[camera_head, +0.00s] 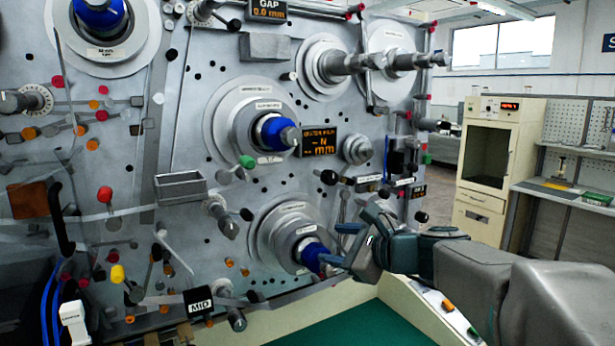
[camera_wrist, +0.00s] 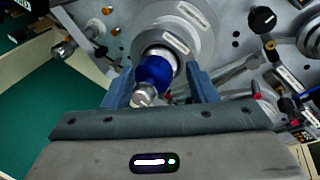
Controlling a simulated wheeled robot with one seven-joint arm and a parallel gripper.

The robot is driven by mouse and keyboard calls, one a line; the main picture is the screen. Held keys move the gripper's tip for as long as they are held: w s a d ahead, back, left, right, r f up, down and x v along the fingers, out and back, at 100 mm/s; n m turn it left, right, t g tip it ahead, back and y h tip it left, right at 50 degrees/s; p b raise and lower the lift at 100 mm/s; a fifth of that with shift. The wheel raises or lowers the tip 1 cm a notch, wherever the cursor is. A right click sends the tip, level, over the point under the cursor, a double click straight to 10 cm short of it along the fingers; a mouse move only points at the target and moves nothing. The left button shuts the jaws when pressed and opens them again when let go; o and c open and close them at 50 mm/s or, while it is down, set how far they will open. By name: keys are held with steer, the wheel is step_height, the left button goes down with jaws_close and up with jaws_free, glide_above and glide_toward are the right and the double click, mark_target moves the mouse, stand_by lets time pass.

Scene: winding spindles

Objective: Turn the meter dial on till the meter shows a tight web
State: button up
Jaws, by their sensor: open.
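The meter (camera_head: 319,141) is a black panel with orange characters, right of the middle blue-cored spindle; its text shows dashes with N and mm. I cannot tell for sure which knob is the meter dial; a black round knob (camera_head: 328,177) sits just below the panel, and a grey round dial (camera_head: 357,150) sits to its right. My gripper (camera_head: 338,244) is open and empty in front of the lower spindle (camera_head: 311,256). In the wrist view my gripper (camera_wrist: 161,85) has its blue fingers on either side of that spindle's blue core (camera_wrist: 154,70); I see no grip on it.
A gap panel (camera_head: 268,10) reads 0.0 mm at the top. Several spindles, levers and knobs stick out of the grey machine face around my gripper. A green surface (camera_head: 345,328) lies below. A cream cabinet (camera_head: 488,200) and shelves stand at the right.

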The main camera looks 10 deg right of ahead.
mark_target(333, 179)
steer(key=w+d+r+m+t+h+p, duration=0.1)
steer(key=w+d+r+m+t, duration=0.3)
steer(key=w+d+r+m, duration=0.25)
steer(key=shift+m, duration=0.25)
steer(key=p+x, duration=0.1)
steer(key=x, duration=0.3)
steer(key=r+p+x, duration=0.1)
steer(key=x, duration=0.3)
steer(key=r+p+x, duration=0.1)
steer(key=p+x, duration=0.1)
steer(key=x, duration=0.2)
steer(key=shift+a, duration=0.2)
steer(key=c, duration=1)
